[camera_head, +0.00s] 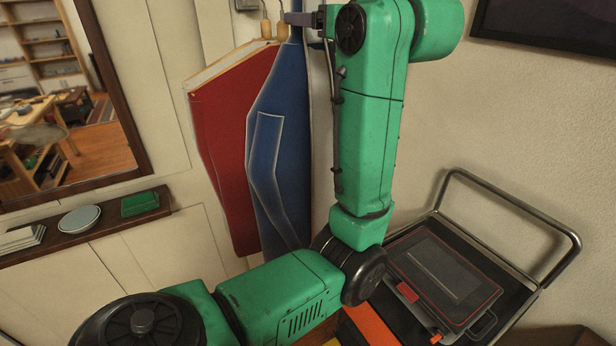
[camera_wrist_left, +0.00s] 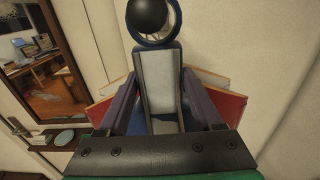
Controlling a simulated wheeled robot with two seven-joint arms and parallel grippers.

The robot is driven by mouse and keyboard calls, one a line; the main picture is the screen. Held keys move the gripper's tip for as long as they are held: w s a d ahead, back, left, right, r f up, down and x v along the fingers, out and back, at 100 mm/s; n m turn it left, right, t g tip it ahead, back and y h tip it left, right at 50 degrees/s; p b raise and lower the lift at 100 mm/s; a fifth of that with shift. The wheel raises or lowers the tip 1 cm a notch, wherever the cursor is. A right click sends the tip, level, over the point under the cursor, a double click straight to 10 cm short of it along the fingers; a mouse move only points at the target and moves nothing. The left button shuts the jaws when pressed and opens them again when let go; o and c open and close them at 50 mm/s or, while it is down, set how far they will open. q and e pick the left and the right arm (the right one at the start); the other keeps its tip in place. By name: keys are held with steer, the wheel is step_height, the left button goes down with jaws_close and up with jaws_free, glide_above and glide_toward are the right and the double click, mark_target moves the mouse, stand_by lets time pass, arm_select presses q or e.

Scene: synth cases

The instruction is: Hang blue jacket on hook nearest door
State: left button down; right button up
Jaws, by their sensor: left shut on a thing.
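The blue jacket (camera_head: 290,95) hangs down the wall in the head view, partly in front of a red garment (camera_head: 222,130). My left gripper (camera_head: 298,18) is at its top, reaching in from the right. In the left wrist view, my left gripper (camera_wrist_left: 160,92) is shut on a grey strap (camera_wrist_left: 160,78) between its purple-grey fingers. A blue ring (camera_wrist_left: 152,44) at the strap's far end surrounds a black ball-shaped knob (camera_wrist_left: 147,16) in the picture. I cannot tell whether the ring is over the knob or in front of it. My right gripper is not in view.
A wood-framed mirror or opening (camera_head: 136,130) is at the left. Below it, a narrow shelf (camera_head: 106,228) holds a round dish (camera_head: 79,219) and a green box (camera_head: 140,204). A black case (camera_head: 440,275) with a metal handle stands at the lower right.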

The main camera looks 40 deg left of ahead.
arm_select(q)
steer(key=shift+s+r, duration=0.1)
steer(key=shift+r, duration=0.5)
steer(key=shift+d, duration=0.1)
steer(key=shift+d+f, duration=0.1)
steer(key=shift+d, duration=0.1)
steer(key=shift+v, duration=1.85)
steer(key=b+v, duration=0.1)
steer(key=v, duration=0.6)
stand_by(0.5)
